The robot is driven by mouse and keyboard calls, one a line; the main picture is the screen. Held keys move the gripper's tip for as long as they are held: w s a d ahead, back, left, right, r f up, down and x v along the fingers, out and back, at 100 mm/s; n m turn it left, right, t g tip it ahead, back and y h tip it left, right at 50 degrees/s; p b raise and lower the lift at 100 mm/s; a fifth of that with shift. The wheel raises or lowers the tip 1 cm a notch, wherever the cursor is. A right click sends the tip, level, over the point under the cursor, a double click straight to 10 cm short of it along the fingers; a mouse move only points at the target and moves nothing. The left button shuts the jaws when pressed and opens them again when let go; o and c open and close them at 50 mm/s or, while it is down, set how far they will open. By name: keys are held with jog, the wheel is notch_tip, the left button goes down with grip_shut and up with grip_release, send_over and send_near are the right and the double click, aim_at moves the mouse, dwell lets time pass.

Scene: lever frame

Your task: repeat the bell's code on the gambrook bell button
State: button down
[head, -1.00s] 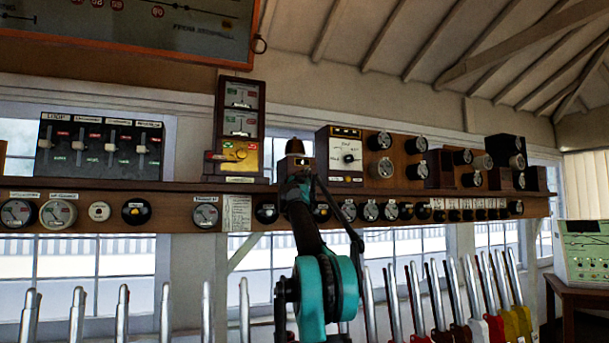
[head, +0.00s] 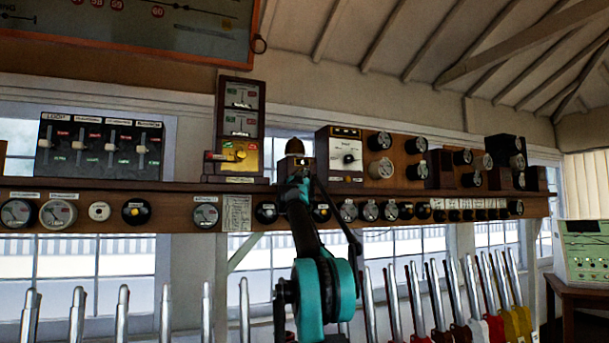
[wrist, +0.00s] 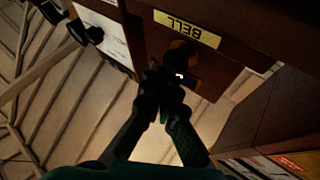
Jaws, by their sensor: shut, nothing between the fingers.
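In the wrist view a wooden box carries a brass plate lettered BELL (wrist: 187,29), which appears upside down. A round dark button (wrist: 181,52) sits on the box beside that plate. My gripper (wrist: 170,84) is shut, with its dark fingertips right at the button; I cannot tell whether they touch or press it. My arm hides most of the box there. I cannot read the name gambrook anywhere.
A long wooden shelf (head: 100,184) carries instruments, with round dials and knobs along its front. A tall block instrument (head: 240,130) stands left of the bell and a dial box (head: 346,157) right of it. Several levers (head: 164,314) stand below.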

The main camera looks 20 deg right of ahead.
jog(key=shift+w, duration=0.5)
dwell(0.4)
jog(key=shift+s, duration=0.9)
jog(key=shift+w, duration=0.1)
jog(key=shift+w, duration=0.3)
jog(key=shift+w, duration=0.5)
dwell(1.0)
jog(key=shift+s, duration=0.9)
dwell(0.3)
